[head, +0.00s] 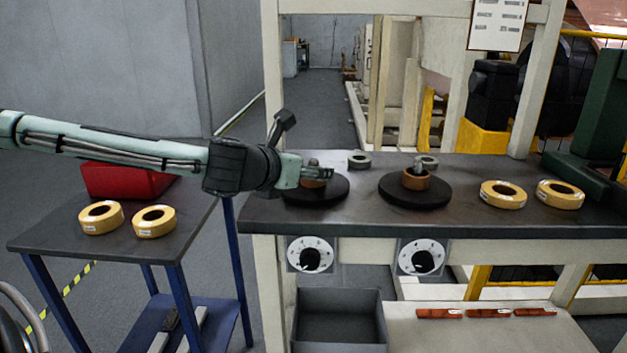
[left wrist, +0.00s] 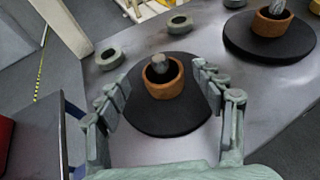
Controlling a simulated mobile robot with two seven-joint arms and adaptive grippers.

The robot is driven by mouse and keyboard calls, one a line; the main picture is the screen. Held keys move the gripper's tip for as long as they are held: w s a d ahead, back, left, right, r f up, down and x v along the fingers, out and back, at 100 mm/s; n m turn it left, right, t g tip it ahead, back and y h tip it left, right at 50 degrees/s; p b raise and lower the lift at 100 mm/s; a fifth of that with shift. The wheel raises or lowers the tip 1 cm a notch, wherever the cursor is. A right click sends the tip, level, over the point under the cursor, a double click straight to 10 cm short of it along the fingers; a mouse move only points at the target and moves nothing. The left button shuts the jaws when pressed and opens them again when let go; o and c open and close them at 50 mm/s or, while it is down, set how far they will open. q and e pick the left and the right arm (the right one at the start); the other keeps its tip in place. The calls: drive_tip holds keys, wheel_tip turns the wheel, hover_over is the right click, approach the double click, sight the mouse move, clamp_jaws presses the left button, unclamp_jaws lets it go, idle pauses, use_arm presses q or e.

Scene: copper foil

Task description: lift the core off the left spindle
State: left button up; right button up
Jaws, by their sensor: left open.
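A brown core (left wrist: 163,86) sits around the left spindle (left wrist: 160,63) on a round black disc (left wrist: 165,125) in the left wrist view. In the head view my left gripper (head: 322,173) is at the left disc (head: 328,196) and partly hides the core (head: 313,183). My left gripper (left wrist: 160,90) is open in the left wrist view, with its fingers on either side of the core and apart from it. A second core (head: 416,180) stands on the right spindle's black disc (head: 415,200). My right gripper is not in view.
Grey rings (head: 359,159) lie behind the discs on the dark bench (head: 460,219). Two yellow rolls (head: 502,194) lie at the bench's right. A side table (head: 60,240) at the left holds two yellow rolls (head: 101,217) and a red box (head: 125,181). A grey bin (head: 340,315) stands below the bench.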

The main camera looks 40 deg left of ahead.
use_arm(q)
drive_tip(key=x, duration=0.3)
drive_tip(key=shift+d+f+b, duration=0.1)
drive_tip(key=shift+f+b, duration=0.25)
drive_tip(key=shift+b, duration=0.05)
drive_tip(key=shift+w, duration=0.4)
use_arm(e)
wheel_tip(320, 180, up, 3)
use_arm(q)
drive_tip(key=c, duration=0.9)
